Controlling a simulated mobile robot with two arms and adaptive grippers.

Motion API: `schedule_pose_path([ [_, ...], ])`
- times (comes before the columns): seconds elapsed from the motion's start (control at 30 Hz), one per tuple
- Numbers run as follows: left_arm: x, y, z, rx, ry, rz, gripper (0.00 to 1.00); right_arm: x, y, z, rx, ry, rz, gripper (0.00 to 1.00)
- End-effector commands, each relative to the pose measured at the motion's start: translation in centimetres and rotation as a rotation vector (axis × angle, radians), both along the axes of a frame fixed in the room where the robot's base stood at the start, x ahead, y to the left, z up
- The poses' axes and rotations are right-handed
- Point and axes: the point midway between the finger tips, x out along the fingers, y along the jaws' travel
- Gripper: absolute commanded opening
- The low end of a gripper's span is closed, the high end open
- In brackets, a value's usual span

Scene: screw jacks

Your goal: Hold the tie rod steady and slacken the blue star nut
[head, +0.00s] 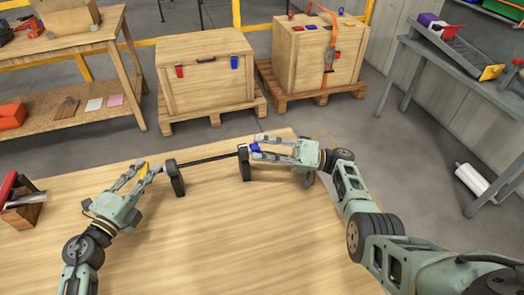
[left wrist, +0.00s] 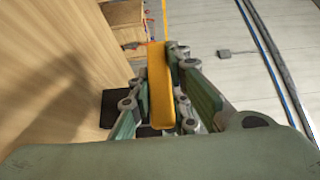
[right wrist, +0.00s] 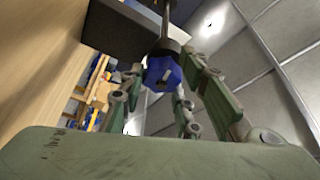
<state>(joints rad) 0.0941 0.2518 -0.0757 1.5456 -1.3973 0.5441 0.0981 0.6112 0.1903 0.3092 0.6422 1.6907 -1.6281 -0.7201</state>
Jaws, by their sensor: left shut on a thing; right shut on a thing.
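The dark tie rod (head: 208,158) runs level between two black uprights, the left upright (head: 176,180) and the right upright (head: 244,165), on the wooden table. A yellow bar (head: 144,168) is at its left end; it is long and flat in the left wrist view (left wrist: 160,85). My left gripper (head: 152,171) is shut on this yellow bar. The blue star nut (head: 255,147) is at the rod's right end, just outside the right upright; it also shows in the right wrist view (right wrist: 162,73). My right gripper (head: 258,148) is shut on the nut, its fingers partly covering it.
The near tabletop (head: 220,235) is clear. A wooden box with a red-handled item (head: 20,205) stands at its left edge. Beyond the table are two wooden crates on pallets, the left crate (head: 205,88) and the right crate (head: 305,62), and a grey bench (head: 460,110) at right.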

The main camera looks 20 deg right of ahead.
Motion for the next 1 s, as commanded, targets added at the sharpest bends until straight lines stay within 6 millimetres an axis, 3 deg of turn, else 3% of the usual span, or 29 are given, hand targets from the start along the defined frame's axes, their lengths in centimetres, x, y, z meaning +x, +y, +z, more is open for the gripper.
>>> schedule_pose_path([
  [0.5,0.03,0.17,0.03,-0.002,0.0,0.003,0.0,0.13,-0.26,-0.22,-0.005,-0.014,-0.01,0.04],
  [0.53,0.03,0.17,0.02,-0.002,0.0,0.003,0.0,0.14,-0.26,-0.21,-0.005,-0.014,-0.01,0.33],
  [0.6,0.03,0.17,0.02,-0.002,0.0,0.003,0.0,0.15,-0.26,-0.17,-0.004,-0.014,-0.01,0.39],
  [0.7,0.04,0.16,0.02,-0.001,0.0,0.003,0.0,0.13,-0.2,-0.1,-0.003,-0.016,-0.008,0.45],
  [1.0,0.04,0.08,0.04,-0.001,-0.001,0.002,0.0,0.09,-0.08,0.02,0.0,-0.018,-0.003,0.45],
])
